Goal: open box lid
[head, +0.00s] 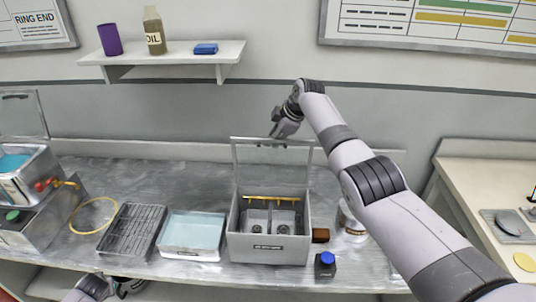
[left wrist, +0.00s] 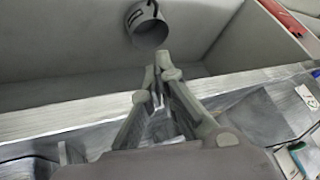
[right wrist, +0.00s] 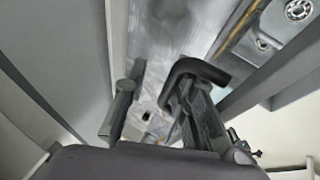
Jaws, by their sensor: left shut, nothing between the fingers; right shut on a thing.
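The grey box (head: 268,250) stands at the middle of the bench. Its lid (head: 272,170), a framed clear panel, stands about upright at the back edge, so the inside is exposed. A yellow bar (head: 271,198) and two compartments show inside. My right gripper (head: 276,131) is at the top edge of the lid, shut on its dark handle; the handle (right wrist: 197,72) shows by the fingers in the right wrist view. My left gripper (left wrist: 160,65) is shut and empty, low at the bench's front edge and partly cut off in the head view.
Left of the box are a blue-topped tray (head: 193,232), a dark rack (head: 132,230) and a yellow ring (head: 94,215). A blue-capped bottle (head: 325,264), a brown block (head: 320,235) and a white can (head: 350,224) stand to its right. A wall shelf (head: 165,55) is above.

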